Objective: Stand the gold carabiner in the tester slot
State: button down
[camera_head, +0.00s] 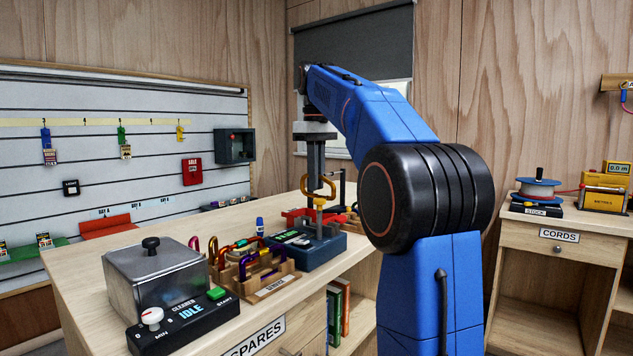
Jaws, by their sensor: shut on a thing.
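The gold carabiner (333,187) is upright at the lower end of my gripper (317,178), which points straight down and is shut on it. The tester (318,249) is a dark blue box with a lit green display, on the counter just below. A narrow upright part with a yellowish top (320,203) rises from the tester under the carabiner. From this angle I cannot tell whether the carabiner touches that part, and the slot itself is not clearly visible.
A wooden rack (272,287) with several coloured carabiners stands left of the tester. The cleaner box (155,275) stands at the counter's front left. Red items (296,214) lie behind the tester. A cords cabinet (555,265) stands at right. The counter's left part (90,262) is bare.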

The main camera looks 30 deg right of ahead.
aim_at(315, 195)
jog(key=shift+a+f, duration=0.2)
jog(key=shift+f, duration=1.8)
jog(key=shift+f, duration=0.1)
jog(key=shift+f, duration=0.55)
jog(key=shift+f, duration=0.15)
jog(key=shift+f, duration=1.05)
jog(key=shift+f, duration=0.55)
jog(key=c, duration=1.8)
grip_release()
jog(key=shift+o, duration=0.2)
